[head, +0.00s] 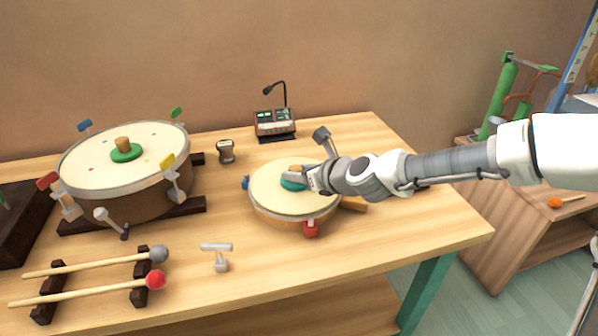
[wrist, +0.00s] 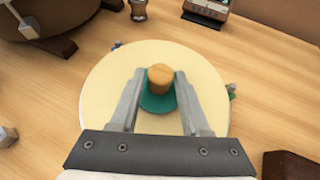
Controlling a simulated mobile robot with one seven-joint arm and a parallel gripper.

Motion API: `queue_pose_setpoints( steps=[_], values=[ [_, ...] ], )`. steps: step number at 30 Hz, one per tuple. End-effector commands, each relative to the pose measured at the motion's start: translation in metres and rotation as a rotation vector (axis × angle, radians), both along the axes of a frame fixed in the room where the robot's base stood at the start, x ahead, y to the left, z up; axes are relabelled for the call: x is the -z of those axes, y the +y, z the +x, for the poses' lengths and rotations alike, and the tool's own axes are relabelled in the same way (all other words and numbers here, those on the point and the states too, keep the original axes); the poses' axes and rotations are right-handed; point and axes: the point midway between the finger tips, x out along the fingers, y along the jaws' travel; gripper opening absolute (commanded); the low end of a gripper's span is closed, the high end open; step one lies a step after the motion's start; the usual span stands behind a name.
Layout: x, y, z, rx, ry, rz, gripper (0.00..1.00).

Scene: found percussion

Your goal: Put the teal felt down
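The teal felt (head: 291,184) is a round pad with a wooden knob on top. It is at the middle of the cream skin of the small drum (head: 268,201); whether it rests on the skin or hangs just above it I cannot tell. In the wrist view the felt (wrist: 158,103) shows below the knob, between the fingers. My gripper (wrist: 160,74) has one finger close on each side of the knob and appears shut on it. In the head view my gripper (head: 307,178) reaches in from the right and hides part of the felt.
A large drum (head: 125,190) with a green felt (head: 126,153) stands at the left. Two mallets (head: 90,290) lie on a rack in front of it. A small hammer-shaped tool (head: 218,256), a device with a bent stalk (head: 275,122) and a small dark-topped object (head: 226,151) stand around the small drum.

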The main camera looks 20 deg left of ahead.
Motion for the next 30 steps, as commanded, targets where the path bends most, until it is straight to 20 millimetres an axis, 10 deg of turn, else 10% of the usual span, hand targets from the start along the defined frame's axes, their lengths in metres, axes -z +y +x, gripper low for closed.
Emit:
queue_pose_setpoints(
  steps=[14,30],
  values=[
    [-0.006,0.000,0.000,0.000,-0.002,-0.001,0.68],
    [-0.041,-0.050,-0.038,0.003,0.002,0.000,0.68]
  ],
)
